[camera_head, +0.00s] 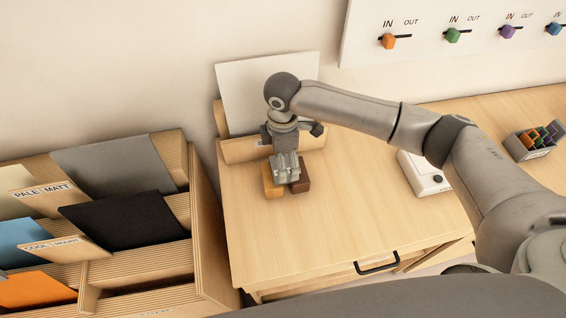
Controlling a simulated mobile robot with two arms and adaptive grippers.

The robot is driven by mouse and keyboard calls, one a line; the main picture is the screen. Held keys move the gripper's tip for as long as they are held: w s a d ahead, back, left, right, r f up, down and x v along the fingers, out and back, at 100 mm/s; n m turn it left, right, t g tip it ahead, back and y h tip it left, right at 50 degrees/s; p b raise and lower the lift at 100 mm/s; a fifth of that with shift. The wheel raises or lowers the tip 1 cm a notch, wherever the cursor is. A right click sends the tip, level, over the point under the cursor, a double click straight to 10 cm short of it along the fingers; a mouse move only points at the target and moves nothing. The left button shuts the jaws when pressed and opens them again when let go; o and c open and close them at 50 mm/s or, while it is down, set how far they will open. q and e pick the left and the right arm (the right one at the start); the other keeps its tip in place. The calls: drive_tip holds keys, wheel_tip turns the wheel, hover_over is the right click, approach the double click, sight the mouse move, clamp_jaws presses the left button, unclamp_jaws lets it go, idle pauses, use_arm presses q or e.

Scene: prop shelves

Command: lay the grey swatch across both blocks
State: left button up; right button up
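The grey swatch (115,165) leans in the rear slot of the wooden rack at the left. Two blocks are close together on the wooden table: a yellow one (268,184) on the left and a dark brown one (304,178) on the right. My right gripper (286,174) points down over them, and its fingers hide their inner sides. I cannot tell whether the fingers touch a block or how far apart they are. My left gripper is not in view.
The rack (205,235) also holds black (125,220), blue (18,240) and orange (32,291) swatches. A white panel (250,85) stands in a wooden holder behind the blocks. A white device (424,178) is at the right. The table front is clear.

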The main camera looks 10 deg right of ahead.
wheel_tip(320, 180, up, 10)
drive_tip(key=b, duration=0.2)
drive_tip(key=shift+s, duration=0.15)
idle(0.4)
